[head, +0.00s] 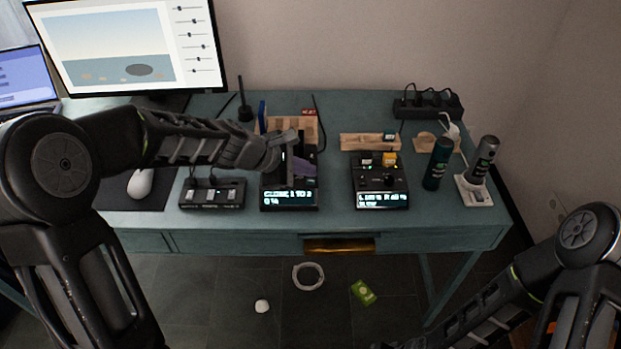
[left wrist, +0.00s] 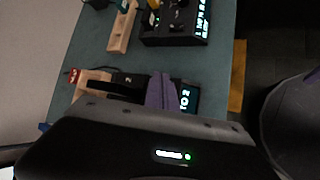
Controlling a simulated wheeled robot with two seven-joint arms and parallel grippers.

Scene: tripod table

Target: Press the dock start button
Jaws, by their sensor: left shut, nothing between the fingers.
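Two black devices with lit displays stand on the desk. The left device (head: 289,200) is partly hidden under my left gripper, and the right device (head: 380,184) has small knobs and a yellow block on top. I cannot tell from the pictures which one is the dock, and no start button can be made out. My left gripper (head: 301,168) is shut and empty, over the top of the left device. Its purplish fingers (left wrist: 160,90) cover part of that device in the left wrist view, beside the display (left wrist: 188,98). Contact cannot be told.
A switch box (head: 212,193) is left of the left device. Wooden racks (head: 369,142) stand behind. Two dark bottles (head: 437,163) and a power strip (head: 428,105) are at the right. A monitor (head: 120,45) and mouse (head: 140,183) are at the left.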

